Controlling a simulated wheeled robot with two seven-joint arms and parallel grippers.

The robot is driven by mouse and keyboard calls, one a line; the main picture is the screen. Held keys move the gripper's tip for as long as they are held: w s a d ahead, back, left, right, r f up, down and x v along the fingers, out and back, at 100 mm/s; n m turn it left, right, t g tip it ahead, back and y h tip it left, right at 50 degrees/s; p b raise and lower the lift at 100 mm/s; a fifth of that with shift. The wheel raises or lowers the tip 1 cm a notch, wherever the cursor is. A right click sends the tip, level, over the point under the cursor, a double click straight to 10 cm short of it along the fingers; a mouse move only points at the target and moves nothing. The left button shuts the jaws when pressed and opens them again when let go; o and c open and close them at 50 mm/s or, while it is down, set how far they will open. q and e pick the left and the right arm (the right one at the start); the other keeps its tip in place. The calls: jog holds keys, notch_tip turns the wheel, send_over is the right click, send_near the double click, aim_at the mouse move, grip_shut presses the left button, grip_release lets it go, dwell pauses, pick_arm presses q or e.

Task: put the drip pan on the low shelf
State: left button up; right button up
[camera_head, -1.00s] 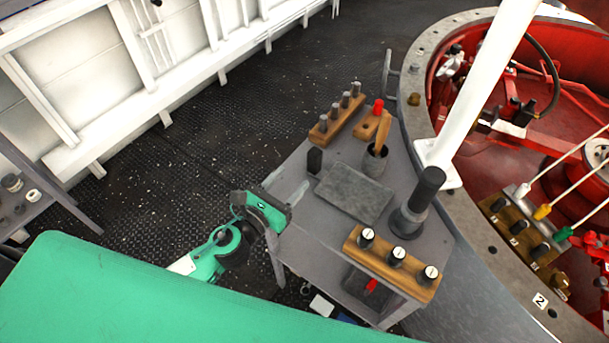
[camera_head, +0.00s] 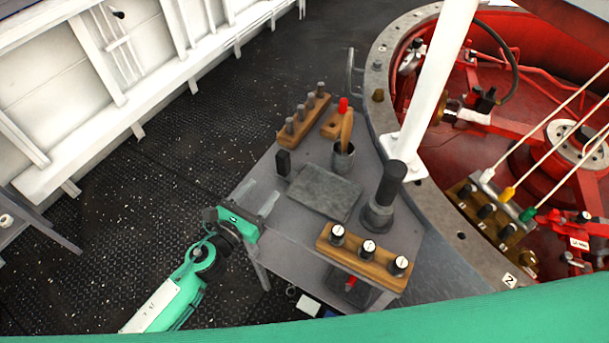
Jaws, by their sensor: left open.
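A flat grey rectangular slab (camera_head: 323,193), which looks like the drip pan, lies on the top of the grey workstand (camera_head: 285,228). My left gripper (camera_head: 262,194) is open and empty at the stand's left edge. Its two pale fingers point up the picture, apart from the slab and to its left. Under the stand's front edge, a dark grey surface (camera_head: 338,294) with a red item on it shows in part. It may be the low shelf; the stand top and the wooden block hide most of it. My right gripper is not in view.
A wooden block with several dial-topped plugs (camera_head: 366,254), a dark upright cylinder (camera_head: 383,200), a cup with a wooden handle (camera_head: 344,158), a small black block (camera_head: 283,162) and a peg rack (camera_head: 304,118) surround the slab. A red-lined round pit lies right. Deck floor at left is clear.

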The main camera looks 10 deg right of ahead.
aim_at(280, 166)
pick_arm(q)
jog(key=shift+x, duration=0.75)
jog(key=shift+w+d, duration=0.15)
jog(key=shift+w, duration=0.15)
jog(key=shift+w+d+p, duration=0.3)
jog(key=shift+w, duration=0.1)
jog(key=p+x, duration=0.1)
jog(key=x, duration=0.2)
jog(key=shift+w+d+r, duration=0.1)
jog(key=shift+w, duration=0.2)
jog(key=shift+w+d, duration=0.3)
jog(key=shift+w, duration=0.1)
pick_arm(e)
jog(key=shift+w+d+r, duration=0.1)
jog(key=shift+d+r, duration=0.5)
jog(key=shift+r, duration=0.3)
pick_arm(q)
jog(key=shift+c, duration=1.1)
grip_shut()
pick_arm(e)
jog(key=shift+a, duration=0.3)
